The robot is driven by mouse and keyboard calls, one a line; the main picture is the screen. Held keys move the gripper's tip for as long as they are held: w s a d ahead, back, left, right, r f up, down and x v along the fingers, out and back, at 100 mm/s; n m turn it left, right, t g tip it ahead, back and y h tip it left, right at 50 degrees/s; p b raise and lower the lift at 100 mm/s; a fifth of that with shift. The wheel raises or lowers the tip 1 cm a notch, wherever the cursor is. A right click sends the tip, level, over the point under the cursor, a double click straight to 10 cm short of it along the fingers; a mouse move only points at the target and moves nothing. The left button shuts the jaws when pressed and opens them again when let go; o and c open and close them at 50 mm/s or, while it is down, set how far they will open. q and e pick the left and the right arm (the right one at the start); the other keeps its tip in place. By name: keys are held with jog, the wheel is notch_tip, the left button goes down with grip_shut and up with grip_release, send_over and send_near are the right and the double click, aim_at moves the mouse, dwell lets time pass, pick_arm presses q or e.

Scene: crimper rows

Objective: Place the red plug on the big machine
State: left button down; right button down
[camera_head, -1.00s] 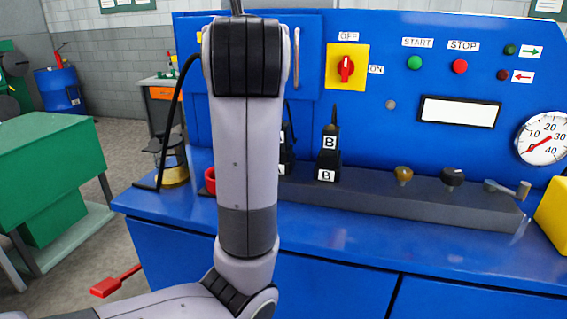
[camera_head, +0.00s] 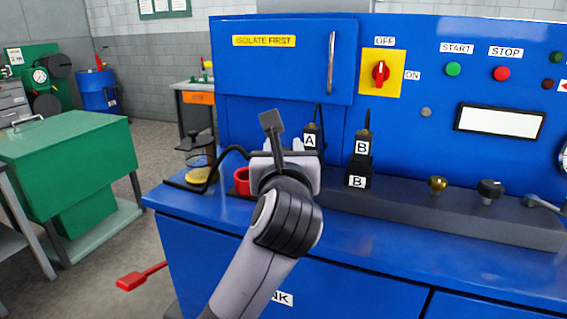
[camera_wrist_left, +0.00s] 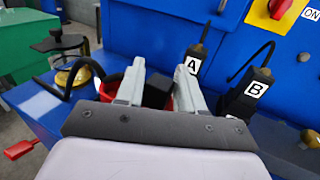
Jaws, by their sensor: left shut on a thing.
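My left gripper (camera_wrist_left: 159,84) is shut on a black block (camera_wrist_left: 157,90) above the front ledge of the big blue machine (camera_head: 280,60). A black cable (camera_head: 226,154) arches from the left end of the ledge toward this gripper; where it joins is hidden. A red cup-like part (camera_head: 241,181) stands on the ledge, just left of my wrist. In the left wrist view, red (camera_wrist_left: 109,90) shows behind the fingers. I cannot tell whether it belongs to the held block, and no other red plug is clear.
Black connectors marked A (camera_head: 311,141) and B (camera_head: 362,147) stand right of the gripper, with a second B label (camera_head: 357,181) below. Knobs (camera_head: 438,184) sit on the grey strip farther right. A yellow disc (camera_head: 199,175) lies at left. A red-handled tool (camera_head: 131,282) is low left.

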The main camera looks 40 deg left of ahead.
pick_arm(q)
notch_tip(320, 180, down, 2)
jog(key=shift+f, duration=0.1)
jog(key=shift+f, duration=0.1)
jog(key=c, duration=0.7)
grip_release()
jog(key=shift+r, duration=0.25)
jog(key=b+v, duration=0.2)
jog(key=v, duration=1)
